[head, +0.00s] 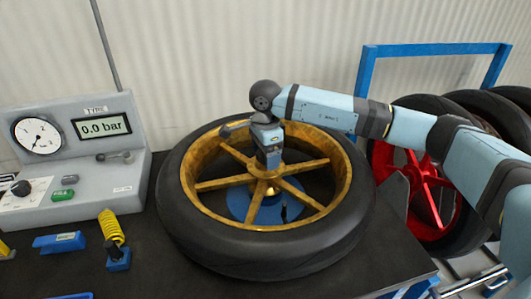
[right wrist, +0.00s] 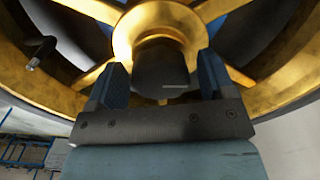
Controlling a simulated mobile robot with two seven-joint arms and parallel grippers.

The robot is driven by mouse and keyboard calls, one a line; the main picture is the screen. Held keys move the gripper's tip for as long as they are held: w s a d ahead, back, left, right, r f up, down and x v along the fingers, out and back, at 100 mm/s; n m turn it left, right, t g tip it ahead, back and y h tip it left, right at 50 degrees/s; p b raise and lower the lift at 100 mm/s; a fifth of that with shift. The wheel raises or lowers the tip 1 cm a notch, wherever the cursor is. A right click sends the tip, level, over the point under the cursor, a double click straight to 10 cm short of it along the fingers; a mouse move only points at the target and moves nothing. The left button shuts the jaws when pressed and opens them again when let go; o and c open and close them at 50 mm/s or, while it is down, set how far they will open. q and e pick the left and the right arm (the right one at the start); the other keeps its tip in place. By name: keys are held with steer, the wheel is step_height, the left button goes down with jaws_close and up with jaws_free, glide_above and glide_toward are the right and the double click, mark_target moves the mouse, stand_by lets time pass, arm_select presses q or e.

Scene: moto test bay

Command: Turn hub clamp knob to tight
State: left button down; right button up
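The hub clamp knob (right wrist: 162,68) is a dark, rounded block at the centre of the gold wheel hub in the right wrist view. In the head view my gripper hides it. My right gripper (head: 268,165) points down over the hub (head: 263,187). In the right wrist view its two blue fingers (right wrist: 160,80) stand apart on either side of the knob; whether they touch it I cannot tell. The gold spoked wheel with its black tyre (head: 190,232) lies flat around a blue base (head: 236,203). My left gripper is not in view.
A grey console (head: 75,170) with a dial gauge (head: 38,136) and a display reading 0.0 bar (head: 103,126) stands at left. A yellow coiled hose (head: 111,227) and a blue tool (head: 59,242) lie before it. A blue rack (head: 430,49) holds red-rimmed wheels at right.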

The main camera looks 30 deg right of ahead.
steer(key=c, duration=0.8)
steer(key=shift+o, duration=0.2)
steer(key=shift+m, duration=0.4)
steer(key=m, duration=0.4)
steer(key=shift+m, duration=0.3)
steer(key=m, duration=0.5)
steer(key=shift+w, duration=0.1)
steer(key=m, duration=0.4)
steer(key=shift+d+p, duration=0.1)
steer(key=shift+p, duration=0.2)
steer(key=m, duration=0.3)
steer(key=shift+r+m+p, duration=0.1)
steer(key=shift+m+p, duration=0.25)
steer(key=shift+m, duration=0.05)
steer(key=m+p, duration=0.1)
steer(key=m, duration=0.4)
steer(key=shift+m, duration=0.3)
